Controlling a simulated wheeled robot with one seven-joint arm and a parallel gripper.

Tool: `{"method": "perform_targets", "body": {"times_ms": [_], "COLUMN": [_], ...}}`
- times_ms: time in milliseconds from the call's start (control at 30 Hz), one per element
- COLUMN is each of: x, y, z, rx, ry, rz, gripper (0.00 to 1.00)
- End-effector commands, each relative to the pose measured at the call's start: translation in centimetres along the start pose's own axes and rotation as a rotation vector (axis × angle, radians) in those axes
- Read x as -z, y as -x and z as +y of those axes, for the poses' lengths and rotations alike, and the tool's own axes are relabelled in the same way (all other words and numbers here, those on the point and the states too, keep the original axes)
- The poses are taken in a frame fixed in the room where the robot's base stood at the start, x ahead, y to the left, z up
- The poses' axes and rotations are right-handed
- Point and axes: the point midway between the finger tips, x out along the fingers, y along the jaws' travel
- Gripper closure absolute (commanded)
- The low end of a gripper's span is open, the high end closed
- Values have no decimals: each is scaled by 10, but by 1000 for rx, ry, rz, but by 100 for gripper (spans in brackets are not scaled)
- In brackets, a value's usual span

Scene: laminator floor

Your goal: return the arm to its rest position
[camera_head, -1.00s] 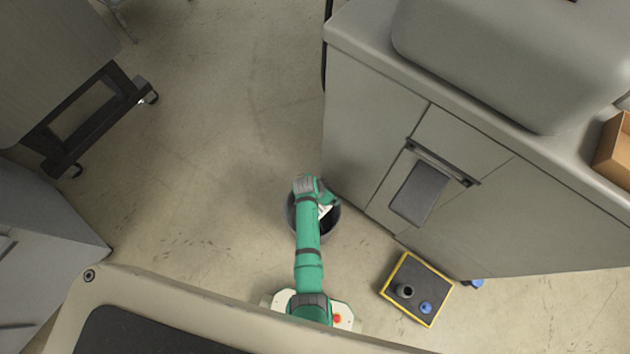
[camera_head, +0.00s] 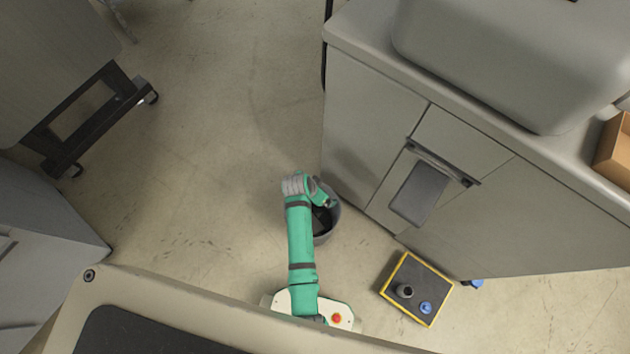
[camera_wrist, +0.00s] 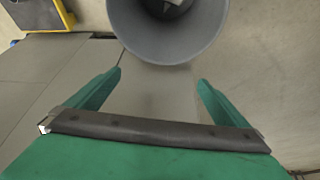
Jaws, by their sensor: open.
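My green arm (camera_head: 301,240) reaches up the picture from its pale base in the head view, with its elbow bent near the dark round bin. My gripper (camera_wrist: 160,85) shows in the wrist view as two green fingers set wide apart, open, with nothing between them. In the head view the gripper end is at the bin's upper edge and its fingers are hard to make out. The grey bin (camera_wrist: 165,45) lies beyond the fingertips in the wrist view, and something dark and whitish is inside it. The bin (camera_head: 328,232) is partly hidden by my arm in the head view.
A grey cabinet (camera_head: 370,110) stands close to the right of the bin. A yellow-edged black mat (camera_head: 424,278) with a dark cup (camera_head: 404,291) and a blue piece (camera_head: 426,308) lies on the floor. A wheeled cart (camera_head: 90,120) stands left. Floor between is clear.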

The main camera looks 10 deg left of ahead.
Motion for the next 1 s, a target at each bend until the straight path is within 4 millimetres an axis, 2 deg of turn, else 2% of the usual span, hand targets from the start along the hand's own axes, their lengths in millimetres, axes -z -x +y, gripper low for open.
{"method": "perform_targets", "body": {"times_ms": [200, 700, 833, 1000], "x": [-1, -2, -11, -37], "y": [10, 10, 11, 20], "z": [1, 1, 9, 31], "rx": [-1, 1, 30, 130], "ry": [0, 1, 16, 66], "rz": [-1, -1, 8, 55], "gripper": [0, 0, 0, 0]}}
